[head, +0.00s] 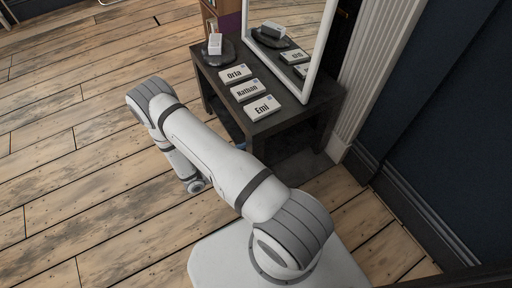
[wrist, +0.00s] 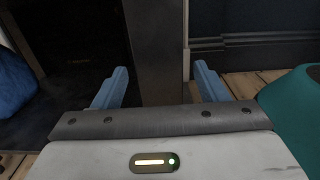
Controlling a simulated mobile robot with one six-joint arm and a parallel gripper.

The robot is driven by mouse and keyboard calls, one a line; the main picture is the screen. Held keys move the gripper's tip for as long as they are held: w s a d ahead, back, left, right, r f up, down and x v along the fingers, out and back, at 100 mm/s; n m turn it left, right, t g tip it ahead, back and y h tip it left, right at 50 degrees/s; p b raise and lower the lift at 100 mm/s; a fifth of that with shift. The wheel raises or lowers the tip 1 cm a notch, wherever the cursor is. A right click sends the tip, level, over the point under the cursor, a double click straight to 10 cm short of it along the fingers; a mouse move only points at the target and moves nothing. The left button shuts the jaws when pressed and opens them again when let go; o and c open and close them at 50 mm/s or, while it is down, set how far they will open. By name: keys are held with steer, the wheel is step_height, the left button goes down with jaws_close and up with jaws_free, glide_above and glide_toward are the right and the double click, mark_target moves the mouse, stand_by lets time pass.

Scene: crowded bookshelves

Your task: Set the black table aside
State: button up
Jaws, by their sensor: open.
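The black table (head: 318,112) stands against the wall in the head view, with white name cards and a dark round dish on its top. In the wrist view a dark upright post, apparently a leg of the table (wrist: 156,40), stands between the blue fingers of my gripper (wrist: 161,72). The fingers are spread apart, with a gap showing on each side of the post. I cannot tell how deep the post sits between them. In the head view my arm covers part of the table's front, and my fingers cannot be made out.
A white-framed mirror (head: 296,48) stands on the table. Cards Orta (head: 236,73), Nathan (head: 247,90) and Emi (head: 262,107) lie there. Blue things (wrist: 12,85) show at left and a teal thing (wrist: 292,100) at right. Wood floor (head: 70,110) is open at left.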

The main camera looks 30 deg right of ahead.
mark_target(259, 150)
steer(key=shift+w+d+b, duration=0.1)
steer(key=shift+d+b, duration=0.5)
steer(key=shift+d, duration=2.05)
steer(key=shift+c, duration=0.4)
steer(key=c, duration=1.3)
